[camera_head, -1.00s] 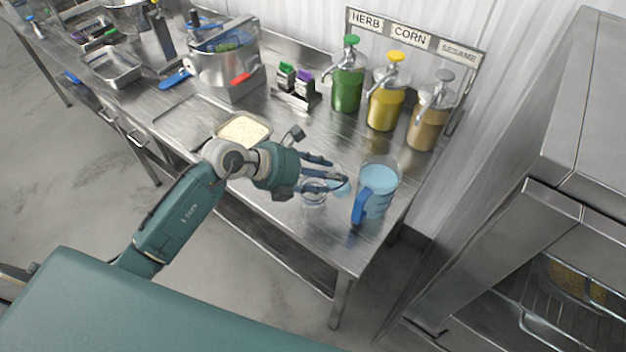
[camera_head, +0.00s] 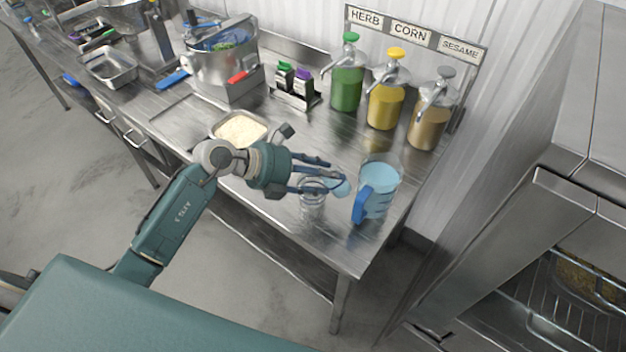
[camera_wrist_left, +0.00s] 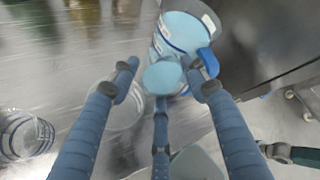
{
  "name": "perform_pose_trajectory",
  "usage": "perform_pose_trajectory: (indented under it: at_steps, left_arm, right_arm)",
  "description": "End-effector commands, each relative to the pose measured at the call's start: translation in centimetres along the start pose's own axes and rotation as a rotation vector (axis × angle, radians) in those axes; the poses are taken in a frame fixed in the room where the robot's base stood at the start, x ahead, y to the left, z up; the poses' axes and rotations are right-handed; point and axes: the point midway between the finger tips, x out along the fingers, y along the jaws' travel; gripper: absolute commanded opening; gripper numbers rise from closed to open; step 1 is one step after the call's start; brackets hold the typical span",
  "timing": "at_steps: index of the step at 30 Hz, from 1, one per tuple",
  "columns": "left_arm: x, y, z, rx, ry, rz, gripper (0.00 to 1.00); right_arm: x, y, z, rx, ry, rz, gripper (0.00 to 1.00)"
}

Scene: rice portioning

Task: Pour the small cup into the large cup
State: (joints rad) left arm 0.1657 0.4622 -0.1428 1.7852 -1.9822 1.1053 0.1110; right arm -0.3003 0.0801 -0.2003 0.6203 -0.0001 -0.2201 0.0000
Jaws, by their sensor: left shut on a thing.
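The large cup is a clear measuring jug (camera_head: 380,189) with a blue handle and light-blue contents. It stands upright near the table's right end and shows at the top of the left wrist view (camera_wrist_left: 182,32). My left gripper (camera_head: 335,180) is shut on the small clear cup, just left of the jug. The small cup's light-blue contents (camera_head: 342,187) show beside the fingertips, and between the fingers in the wrist view (camera_wrist_left: 162,78). The cup's clear wall is hard to make out, so its exact tilt is unclear. My right gripper is not in view.
A clear glass (camera_head: 312,200) stands on the table below the left fingers. A tray of rice (camera_head: 240,128) lies behind the left wrist. Green, yellow and tan pump dispensers (camera_head: 385,105) stand at the back. The table's front edge is close.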

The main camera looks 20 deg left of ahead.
Motion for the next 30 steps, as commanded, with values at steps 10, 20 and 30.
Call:
perform_pose_trajectory:
  at_steps: [10, 20, 30]
  left_arm:
    - [0.1, 0.3, 0.0, -0.031, -0.002, -0.034, 0.18]
    - [0.0, 0.3, 0.0, -0.062, -0.002, -0.067, 0.18]
    - [-0.1, 0.2, 0.1, -0.092, -0.001, -0.1, 0.18]
  right_arm:
    - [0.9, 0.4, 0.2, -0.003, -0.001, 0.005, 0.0]
    - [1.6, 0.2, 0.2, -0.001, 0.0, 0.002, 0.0]
    - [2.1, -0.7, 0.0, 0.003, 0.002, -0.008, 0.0]
